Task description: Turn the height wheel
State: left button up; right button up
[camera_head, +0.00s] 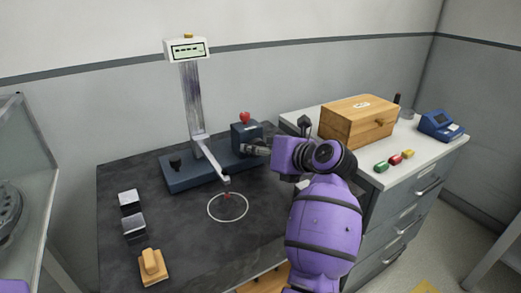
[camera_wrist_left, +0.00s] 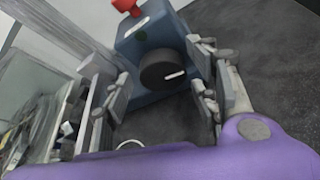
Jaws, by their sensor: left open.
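The height wheel (camera_wrist_left: 158,70) is a dark round knob with a white mark, on the face of a blue box (camera_wrist_left: 140,35). The box (camera_head: 243,134) stands at the right end of the instrument's blue base in the head view, where the wheel is not clearly visible. My left gripper (camera_head: 257,149) is at the box's front right. In the left wrist view the gripper (camera_wrist_left: 160,88) is open, its fingers to the left and right of the wheel. I cannot tell whether they touch it. My right gripper is not in view.
A red knob (camera_head: 245,118) tops the box. A column (camera_head: 192,95) carries a display (camera_head: 187,50); a thin arm (camera_head: 213,160) reaches toward a white ring (camera_head: 228,219) on the dark tabletop. Metal blocks (camera_head: 132,227) and a wooden piece (camera_head: 152,267) sit left. A wooden box (camera_head: 350,125) stands right.

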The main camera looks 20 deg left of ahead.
pick_arm(q)
jog(key=shift+c, duration=0.5)
jog(key=c, duration=1)
jog(key=shift+w+d+r+m+g+y+p, duration=0.1)
jog(key=shift+r+m+g+y+p, duration=0.15)
jog(key=shift+m+p, duration=0.3)
jog(key=shift+w+d+m+g+y+p, duration=0.15)
jog(key=shift+m+y+p, duration=0.2)
jog(key=shift+p, duration=0.35)
jog(key=shift+a+f+m+y+p, duration=0.1)
jog(key=shift+m+y+p, duration=0.3)
jog(key=shift+m, duration=0.4)
jog(key=shift+f+m+g, duration=0.15)
jog(key=shift+m+g, duration=0.15)
jog(key=shift+s, duration=0.1)
jog(key=o, duration=1.1)
